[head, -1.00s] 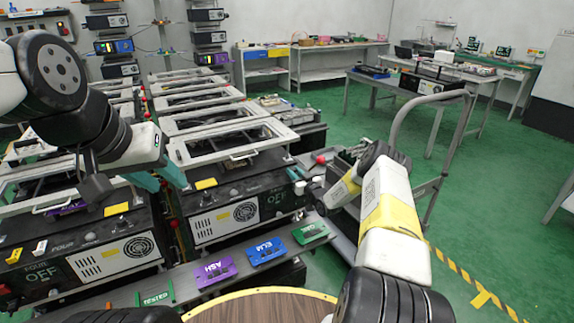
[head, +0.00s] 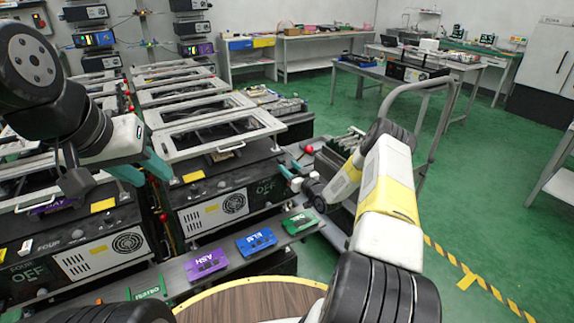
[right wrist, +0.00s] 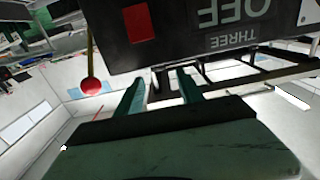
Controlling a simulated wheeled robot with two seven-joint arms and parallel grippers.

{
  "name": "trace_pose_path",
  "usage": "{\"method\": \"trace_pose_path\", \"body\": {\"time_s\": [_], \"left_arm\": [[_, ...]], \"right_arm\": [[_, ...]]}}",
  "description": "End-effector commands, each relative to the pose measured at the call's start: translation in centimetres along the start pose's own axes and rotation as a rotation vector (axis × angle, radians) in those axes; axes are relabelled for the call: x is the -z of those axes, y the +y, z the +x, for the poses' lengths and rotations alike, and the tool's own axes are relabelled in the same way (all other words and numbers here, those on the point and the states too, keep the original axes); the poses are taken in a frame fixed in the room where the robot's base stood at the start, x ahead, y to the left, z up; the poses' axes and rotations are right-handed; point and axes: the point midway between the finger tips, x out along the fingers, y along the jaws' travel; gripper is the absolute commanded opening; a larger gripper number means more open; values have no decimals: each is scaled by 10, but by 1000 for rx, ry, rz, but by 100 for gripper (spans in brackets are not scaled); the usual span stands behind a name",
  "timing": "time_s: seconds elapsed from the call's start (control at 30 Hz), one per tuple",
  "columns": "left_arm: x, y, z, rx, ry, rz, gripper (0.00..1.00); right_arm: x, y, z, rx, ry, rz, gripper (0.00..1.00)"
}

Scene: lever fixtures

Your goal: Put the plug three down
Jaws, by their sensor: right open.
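A black panel (right wrist: 200,30) marked THREE and OFF appears upside down at the top of the right wrist view, with a red square (right wrist: 138,22) on it. A red ball (right wrist: 92,86) on a thin rod is left of it. In the head view, a dark box front (head: 235,205) carries an OFF label, and a red ball (head: 309,149) shows behind its right end. My right gripper (head: 290,178) is open beside that end; its fingers (right wrist: 160,88) are apart with nothing between them. My left gripper (head: 142,170) has its fingers apart over the left box. No plug is clearly visible.
Purple (head: 206,263), blue (head: 256,240) and green (head: 300,221) labelled blocks lie on the front rail. A round wooden table top (head: 255,300) is close below. A cart handle (head: 430,85) rises behind my right arm. Green floor is open at right.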

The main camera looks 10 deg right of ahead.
Motion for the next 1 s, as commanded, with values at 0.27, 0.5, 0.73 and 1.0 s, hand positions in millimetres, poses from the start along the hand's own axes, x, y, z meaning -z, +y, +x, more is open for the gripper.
{"method": "trace_pose_path", "body": {"time_s": [0.27,0.5,0.73,1.0], "left_arm": [[0,0,0,0,0,0,36],[0,0,0,0,0,0,36],[0,0,0,0,0,0,36],[0,0,0,0,0,0,36]], "right_arm": [[1,1,-49,-2,1,-1,45],[18,3,-53,6,-34,-26,45],[102,6,-36,-4,-249,-124,45],[220,-11,-72,-97,-506,-173,45]]}}
